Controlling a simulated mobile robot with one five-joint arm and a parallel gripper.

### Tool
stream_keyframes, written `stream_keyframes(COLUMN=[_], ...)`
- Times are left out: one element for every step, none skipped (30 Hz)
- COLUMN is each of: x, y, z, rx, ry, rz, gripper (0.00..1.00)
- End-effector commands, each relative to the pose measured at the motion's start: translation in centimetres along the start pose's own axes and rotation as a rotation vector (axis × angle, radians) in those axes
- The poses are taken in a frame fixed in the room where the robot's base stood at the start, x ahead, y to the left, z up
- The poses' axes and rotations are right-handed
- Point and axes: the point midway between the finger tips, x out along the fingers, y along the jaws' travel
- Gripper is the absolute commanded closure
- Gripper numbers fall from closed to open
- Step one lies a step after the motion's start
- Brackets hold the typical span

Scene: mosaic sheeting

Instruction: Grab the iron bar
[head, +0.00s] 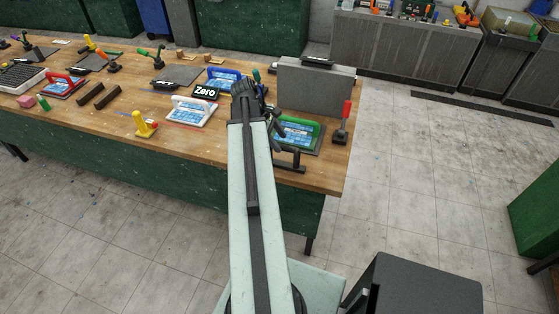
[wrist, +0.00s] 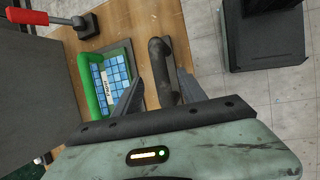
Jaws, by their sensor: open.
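A dark iron bar (head: 289,165), shaped like a handle, lies near the front right edge of the wooden table (head: 215,149). In the wrist view the bar (wrist: 158,62) runs lengthwise between the two fingers of my gripper (wrist: 162,80). The fingers are open, one on each side of it, and the bar does not look clamped. How far it is below the fingertips is hard to tell. In the head view my gripper (head: 277,126) is partly hidden behind its own wrist, just above and left of the bar.
A green-framed tile tray (head: 298,133) is close beside the bar, also seen in the wrist view (wrist: 108,80). A red-handled tool (head: 342,128) stands right of it. A grey upright board (head: 315,85) is behind. White (head: 192,111) and blue tile trays and a yellow tool (head: 144,127) are left.

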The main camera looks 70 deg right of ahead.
Motion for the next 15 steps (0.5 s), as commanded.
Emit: stream_keyframes(x=[0.3,0.6,1.1,1.6,2.0,2.6,2.9,3.0,3.0,2.9,2.9,3.1,3.4,3.7,4.3], y=[0.0,-0.1,-0.1,-0.1,-0.1,-0.1,-0.1,0.0,0.0,0.1,0.1,0.1,0.1,0.0,0.0], z=[0.0,0.0,0.0,0.0,0.0,0.0,0.0,0.1,0.1,0.2,0.2,0.2,0.2,0.1,0.1], rx=[0.001,0.002,0.004,0.004,0.005,0.006,0.006,0.007,0.007,0.007,0.008,0.008,0.009,0.009,0.010], ry=[0.000,0.000,0.000,0.000,0.000,0.000,0.000,0.000,0.000,0.000,0.000,0.000,0.000,0.000,0.000], rz=[0.000,-0.001,-0.001,-0.001,-0.002,-0.002,-0.002,-0.002,-0.002,-0.002,-0.003,-0.003,-0.003,-0.003,-0.003], gripper=[0.51,0.51,0.51,0.51,0.51,0.51,0.51,0.51,0.51,0.51,0.51,0.51,0.51,0.51,0.51])
